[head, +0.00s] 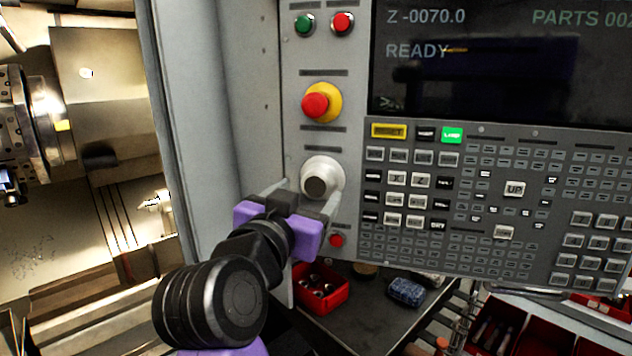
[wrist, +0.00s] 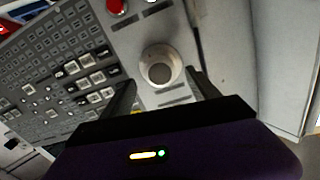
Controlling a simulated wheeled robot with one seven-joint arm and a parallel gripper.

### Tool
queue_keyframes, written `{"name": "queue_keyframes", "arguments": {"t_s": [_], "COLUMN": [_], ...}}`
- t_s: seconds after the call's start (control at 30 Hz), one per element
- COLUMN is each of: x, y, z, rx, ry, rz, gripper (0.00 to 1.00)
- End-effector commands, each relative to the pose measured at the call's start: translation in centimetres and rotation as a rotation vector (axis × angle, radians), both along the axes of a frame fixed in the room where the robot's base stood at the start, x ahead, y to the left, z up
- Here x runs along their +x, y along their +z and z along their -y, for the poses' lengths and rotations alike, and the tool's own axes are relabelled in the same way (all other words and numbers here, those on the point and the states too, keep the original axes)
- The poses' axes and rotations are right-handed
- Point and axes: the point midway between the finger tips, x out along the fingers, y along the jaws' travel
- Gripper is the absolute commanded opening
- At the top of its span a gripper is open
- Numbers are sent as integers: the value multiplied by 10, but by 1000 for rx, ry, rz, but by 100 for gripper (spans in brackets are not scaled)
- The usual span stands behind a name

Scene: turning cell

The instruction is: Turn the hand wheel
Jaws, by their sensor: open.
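The hand wheel (head: 322,178) is a round white knob with a dark grey centre on the control panel, below the red and yellow emergency stop. It also shows in the wrist view (wrist: 161,66), ahead of the fingers. My gripper (head: 305,190) has purple finger mounts and grey fingers. The fingers are open, one toward each side of the wheel in the head view. In the wrist view (wrist: 165,88) the dark fingers stand left and right below the wheel. I cannot tell whether either finger touches it.
The red and yellow emergency stop (head: 320,103) sits above the wheel and a small red button (head: 337,241) below it. The keypad (head: 410,190) is close on the right. A red bin (head: 321,290) stands below the panel. The open machine chamber (head: 80,180) is at left.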

Motion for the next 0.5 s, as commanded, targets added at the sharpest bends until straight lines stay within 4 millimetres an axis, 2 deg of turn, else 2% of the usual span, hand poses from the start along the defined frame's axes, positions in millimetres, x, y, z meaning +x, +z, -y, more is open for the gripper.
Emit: {"name": "queue_keyframes", "arguments": {"t_s": [0.23, 0.5], "x": [34, 48], "y": [3, 0], "z": [15, 20], "rx": [-1, -1], "ry": [0, 2], "rz": [1, 1], "gripper": [70, 70]}}
